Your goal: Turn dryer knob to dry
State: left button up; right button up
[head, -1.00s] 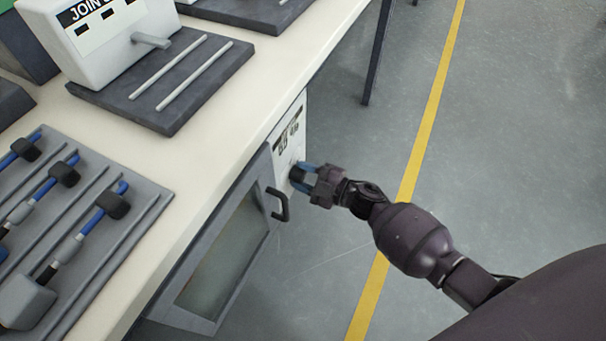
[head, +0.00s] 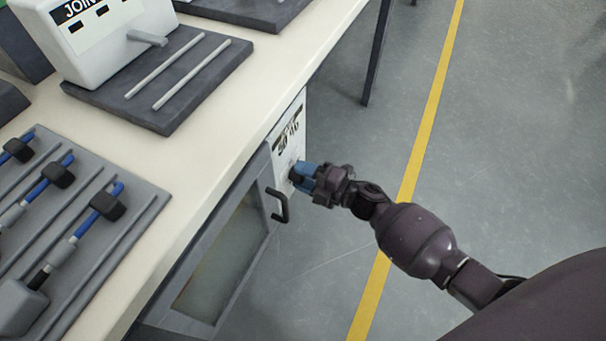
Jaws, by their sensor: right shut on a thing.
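The dryer (head: 222,265) stands under the edge of the bench, with a glass-fronted door that looks shut and a dark handle (head: 281,206). Its white control panel (head: 287,135) carries dark markings too small to read. My right gripper (head: 300,176) is at the panel, its blue fingers shut on the dryer knob. The knob is mostly hidden by the fingers, so its setting cannot be read. My left gripper is not in view.
The bench top (head: 205,150) holds a white joining machine (head: 95,45) on a dark base and a grey tray (head: 125,215) with several blue-and-black tools. The door handle is close below my right gripper. The floor (head: 490,190) to the right is clear, with a yellow line.

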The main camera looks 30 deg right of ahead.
jog(key=shift+d, duration=0.1)
jog(key=o, duration=0.9)
pick_arm(q)
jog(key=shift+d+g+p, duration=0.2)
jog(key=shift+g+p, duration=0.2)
jog(key=shift+p, duration=0.6)
pick_arm(e)
jog(key=v, duration=1)
jog(key=shift+s+d, duration=0.25)
jog(key=shift+s, duration=0.1)
